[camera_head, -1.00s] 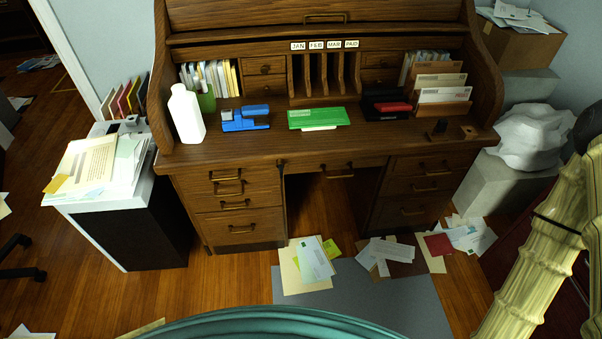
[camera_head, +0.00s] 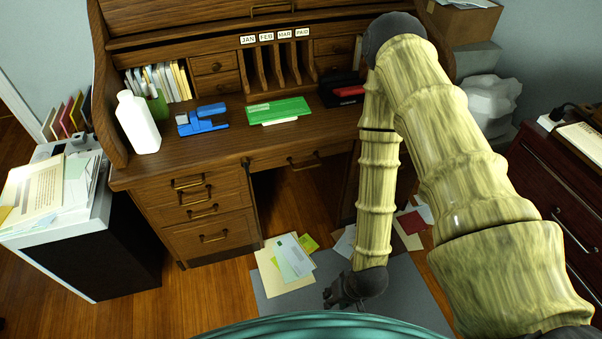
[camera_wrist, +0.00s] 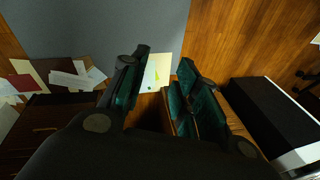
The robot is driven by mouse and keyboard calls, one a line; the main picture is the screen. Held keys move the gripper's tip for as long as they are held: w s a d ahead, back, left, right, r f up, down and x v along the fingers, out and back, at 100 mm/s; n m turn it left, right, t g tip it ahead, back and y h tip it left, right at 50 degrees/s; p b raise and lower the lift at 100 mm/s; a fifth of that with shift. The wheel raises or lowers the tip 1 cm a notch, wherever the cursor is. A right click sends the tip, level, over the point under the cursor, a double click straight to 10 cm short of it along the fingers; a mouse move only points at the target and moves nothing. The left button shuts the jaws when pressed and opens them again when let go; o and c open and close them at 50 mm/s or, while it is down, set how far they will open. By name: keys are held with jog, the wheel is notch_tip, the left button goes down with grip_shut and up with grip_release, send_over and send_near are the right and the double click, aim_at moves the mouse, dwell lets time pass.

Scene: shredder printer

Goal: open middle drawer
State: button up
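The brown wooden roll-top desk (camera_head: 190,150) stands ahead. Its wide centre drawer (camera_head: 290,156), with one handle, is above the knee space and looks shut. The left pedestal has several stacked drawers with metal handles, including a middle one (camera_head: 203,212); all look shut. My arm covers much of the right pedestal. My gripper (camera_head: 343,300) hangs low in front of the desk, above the grey mat, apart from the drawers and handles.
A white bottle (camera_head: 138,122), blue stapler (camera_head: 202,119) and green box (camera_head: 278,110) stand on the desktop. A black-and-white bin (camera_head: 95,245) piled with papers is at left. Papers (camera_head: 290,260) lie on the floor by the grey mat (camera_head: 405,290). A dark red cabinet (camera_head: 550,190) is at right.

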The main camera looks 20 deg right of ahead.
jog(key=w+a+f+m+t+y+b, duration=0.25)
jog(key=w+b, duration=0.25)
jog(key=w, duration=0.4)
jog(key=m+t+y+b, duration=0.4)
jog(key=m+t+b, duration=0.4)
jog(key=t+b, duration=0.65)
send_near(309, 167)
jog(key=shift+n+g, duration=0.25)
jog(key=shift+g, duration=0.15)
jog(key=x, duration=0.3)
jog(key=b+x, duration=0.1)
jog(key=x, duration=0.2)
jog(key=b+x, duration=0.1)
jog(key=x, duration=0.3)
jog(key=shift+w+d+r, duration=0.1)
jog(key=shift+w+d, duration=0.1)
jog(key=shift+d, duration=0.05)
grip_shut()
